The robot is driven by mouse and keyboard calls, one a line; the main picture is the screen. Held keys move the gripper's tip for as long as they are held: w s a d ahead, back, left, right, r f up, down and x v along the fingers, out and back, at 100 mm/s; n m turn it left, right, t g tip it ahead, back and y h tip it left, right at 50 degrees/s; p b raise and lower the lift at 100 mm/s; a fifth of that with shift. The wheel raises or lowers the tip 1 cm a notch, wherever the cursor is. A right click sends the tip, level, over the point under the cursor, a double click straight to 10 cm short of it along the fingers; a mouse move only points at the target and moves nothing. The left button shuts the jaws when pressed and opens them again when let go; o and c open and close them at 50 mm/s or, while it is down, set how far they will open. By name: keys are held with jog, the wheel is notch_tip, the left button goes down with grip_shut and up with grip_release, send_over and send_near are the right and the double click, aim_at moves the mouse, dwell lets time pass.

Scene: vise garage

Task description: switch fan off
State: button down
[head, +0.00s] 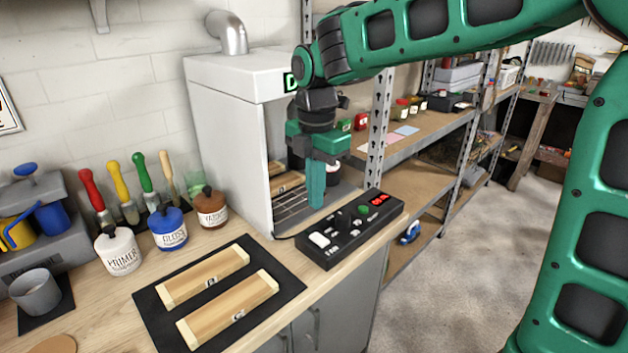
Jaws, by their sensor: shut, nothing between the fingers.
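A black control box (352,230) lies at the front edge of the workbench, before the white cabinet. A white rocker switch (319,240) is at its near left end, beside lettering that seems to read "FAN". Which way the rocker is tipped is too small to tell. My gripper (317,205) points down with its teal fingers shut and empty. In the picture it is just above and behind the box, near the cabinet opening. I see no contact with the switch.
The white cabinet (228,130) with a metal duct (227,33) stands behind the box. Primer, gloss and varnish pots (120,250) and brushes are on the left. Two wooden blocks (205,277) lie on a black mat (165,325). Metal shelves (415,145) stand to the right.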

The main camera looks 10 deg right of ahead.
aim_at(315, 235)
notch_tip(315, 235, down, 4)
jog(key=shift+r, duration=0.1)
jog(key=shift+s+d+r, duration=0.25)
jog(key=shift+s+d, duration=0.15)
jog(key=shift+s, duration=0.25)
jog(key=shift+r, duration=0.1)
notch_tip(315, 235, up, 14)
jog(key=s+d, duration=0.1)
jog(key=shift+s+f, duration=0.2)
jog(key=shift+s, duration=0.05)
dwell(0.4)
